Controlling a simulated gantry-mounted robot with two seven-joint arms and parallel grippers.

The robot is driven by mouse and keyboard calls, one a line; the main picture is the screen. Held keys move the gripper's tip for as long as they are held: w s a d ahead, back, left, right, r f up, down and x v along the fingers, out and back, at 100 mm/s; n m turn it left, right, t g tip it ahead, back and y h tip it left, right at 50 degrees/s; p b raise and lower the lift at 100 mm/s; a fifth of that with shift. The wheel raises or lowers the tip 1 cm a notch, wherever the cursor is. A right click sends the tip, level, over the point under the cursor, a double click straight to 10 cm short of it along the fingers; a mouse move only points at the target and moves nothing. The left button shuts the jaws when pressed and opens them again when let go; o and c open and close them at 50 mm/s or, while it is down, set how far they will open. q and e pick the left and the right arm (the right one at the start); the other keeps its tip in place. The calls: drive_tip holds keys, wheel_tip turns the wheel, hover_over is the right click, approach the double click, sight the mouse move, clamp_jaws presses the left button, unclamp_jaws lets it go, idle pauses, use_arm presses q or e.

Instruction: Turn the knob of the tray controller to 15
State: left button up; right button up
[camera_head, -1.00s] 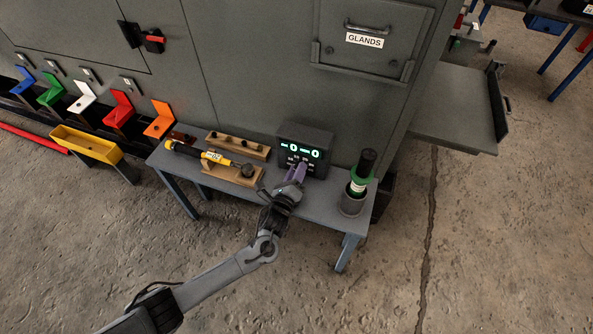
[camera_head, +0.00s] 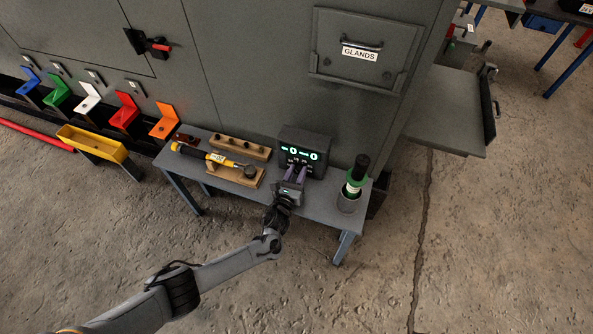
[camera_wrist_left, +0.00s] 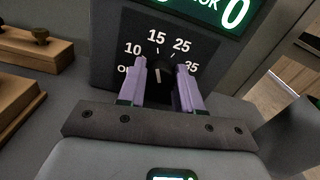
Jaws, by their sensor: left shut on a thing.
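The tray controller (camera_head: 318,141) is a dark box at the back of the small grey bench, with green displays reading 0. In the left wrist view, its face shows a dial marked 10, 15, 25 and 35, with an O partly hidden at the left. The black knob (camera_wrist_left: 158,74) sits between the two purple fingers of my left gripper (camera_wrist_left: 160,72), which is shut on it. Its white mark points roughly up, near 15. My left gripper also shows in the head view (camera_head: 295,171), in front of the controller. My right gripper is not in view.
On the bench (camera_head: 318,211), a yellow-black tool (camera_head: 205,153) and wooden holders (camera_head: 240,147) lie left of the controller. A green-banded black tool (camera_head: 357,174) stands in a grey cup (camera_head: 348,200) at the right. A grey cabinet (camera_head: 255,70) rises behind.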

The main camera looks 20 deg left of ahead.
use_arm(q)
drive_tip(key=shift+m, duration=0.3)
drive_tip(key=o, duration=1)
drive_tip(key=shift+o, duration=0.2)
drive_tip(key=shift+s, duration=0.15)
drive_tip(key=shift+s+r+p, duration=0.1)
drive_tip(key=shift+s+p, duration=0.25)
drive_tip(key=shift+p, duration=0.15)
drive_tip(key=s+p, duration=0.4)
drive_tip(key=s, duration=0.4)
drive_tip(key=shift+d, duration=0.1)
drive_tip(key=shift+s+p, duration=0.3)
drive_tip(key=shift+s, duration=0.65)
